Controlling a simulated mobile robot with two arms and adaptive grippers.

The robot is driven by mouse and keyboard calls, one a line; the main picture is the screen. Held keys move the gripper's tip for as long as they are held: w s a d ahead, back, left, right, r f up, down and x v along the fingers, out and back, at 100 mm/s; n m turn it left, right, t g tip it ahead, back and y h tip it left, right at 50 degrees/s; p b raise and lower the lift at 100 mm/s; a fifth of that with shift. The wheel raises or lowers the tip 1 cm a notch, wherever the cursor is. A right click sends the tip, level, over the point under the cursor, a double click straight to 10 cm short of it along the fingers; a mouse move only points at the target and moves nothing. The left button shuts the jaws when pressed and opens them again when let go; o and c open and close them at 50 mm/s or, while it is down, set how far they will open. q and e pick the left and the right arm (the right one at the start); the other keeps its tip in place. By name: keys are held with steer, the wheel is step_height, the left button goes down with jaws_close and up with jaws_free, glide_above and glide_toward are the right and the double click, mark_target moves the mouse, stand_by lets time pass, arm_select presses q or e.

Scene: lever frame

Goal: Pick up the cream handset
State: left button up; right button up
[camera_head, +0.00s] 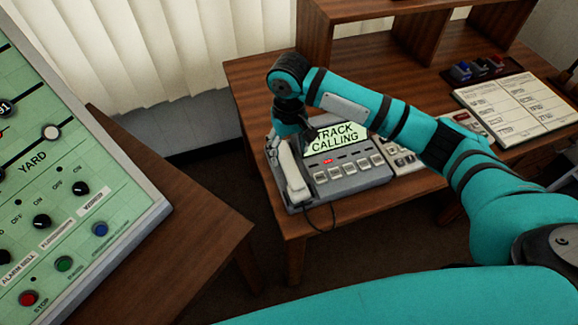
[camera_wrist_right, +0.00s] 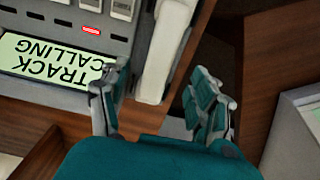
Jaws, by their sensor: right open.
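The cream handset (camera_head: 293,173) rests along the left side of a grey desk phone (camera_head: 352,183) on the wooden desk. In the right wrist view the handset (camera_wrist_right: 166,48) runs up from between the fingers. My right gripper (camera_wrist_right: 165,108) is open, with one finger on each side of the handset's near end. The left finger is over the phone's body beside the lit screen. The right finger is over the desk edge. In the head view my right gripper (camera_head: 290,128) is above the handset's far end, partly hidden by its own wrist. My left gripper is not in view.
The phone's screen (camera_head: 335,138) reads "TRACK CALLING", and a red light glows below it. A dark cord hangs from the phone's front. An open book (camera_head: 515,105) lies at the right. A green control panel (camera_head: 60,190) stands at the left, across a gap.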

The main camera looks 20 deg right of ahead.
mark_target(289, 163)
steer(key=shift+w+f, duration=0.2)
steer(key=shift+f, duration=3.1)
jaws_close()
